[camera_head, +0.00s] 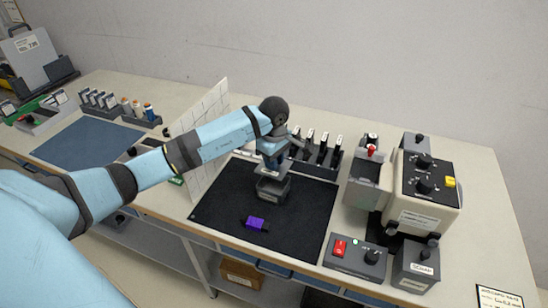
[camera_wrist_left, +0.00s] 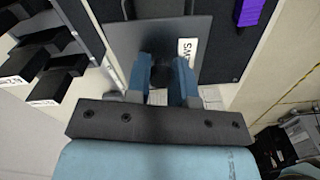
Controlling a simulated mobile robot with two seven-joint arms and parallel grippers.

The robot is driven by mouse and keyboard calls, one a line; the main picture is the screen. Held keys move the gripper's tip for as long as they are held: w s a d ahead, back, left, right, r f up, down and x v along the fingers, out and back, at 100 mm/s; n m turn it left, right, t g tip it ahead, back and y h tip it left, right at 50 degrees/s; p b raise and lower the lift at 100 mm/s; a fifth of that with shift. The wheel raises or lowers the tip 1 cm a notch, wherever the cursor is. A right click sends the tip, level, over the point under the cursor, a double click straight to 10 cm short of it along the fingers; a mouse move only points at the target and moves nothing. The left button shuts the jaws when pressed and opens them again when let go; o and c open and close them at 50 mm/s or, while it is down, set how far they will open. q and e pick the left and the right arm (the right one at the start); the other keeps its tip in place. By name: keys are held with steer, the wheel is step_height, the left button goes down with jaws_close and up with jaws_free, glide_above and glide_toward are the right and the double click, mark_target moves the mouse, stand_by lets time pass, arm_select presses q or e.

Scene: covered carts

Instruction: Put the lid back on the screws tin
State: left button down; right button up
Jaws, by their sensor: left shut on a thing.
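The screws tin (camera_head: 271,192) is a small dark grey box with a pale label, standing on the black mat (camera_head: 310,205). My left gripper (camera_head: 271,162) is right above it, pointing down. It is shut on the dark knob of the lid (camera_wrist_left: 157,35), a flat grey plate with a white label in the left wrist view. In the head view the lid (camera_head: 272,172) is over the tin. I cannot tell whether it touches the rim. Part of the tin (camera_wrist_left: 158,8) shows beyond the lid in the left wrist view. The tin's inside is hidden.
A rack of black holders (camera_head: 318,155) stands behind. A beige machine (camera_head: 425,195), a switch box (camera_head: 355,257) and a scrap bin (camera_head: 414,268) stand right.

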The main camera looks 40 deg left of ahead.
arm_select(q)
step_height(320, 180, down, 4)
steer(key=shift+r+b, duration=0.1)
steer(key=shift+b, duration=0.75)
steer(key=shift+f+b, duration=0.65)
steer(key=shift+f, duration=0.15)
steer(key=shift+f+b, duration=0.15)
steer(key=shift+b, duration=0.75)
stand_by(1.1)
stand_by(0.3)
steer(key=shift+c, duration=2.2)
jaws_free()
steer(key=shift+r+p, duration=1.6)
steer(key=shift+r, duration=1.9)
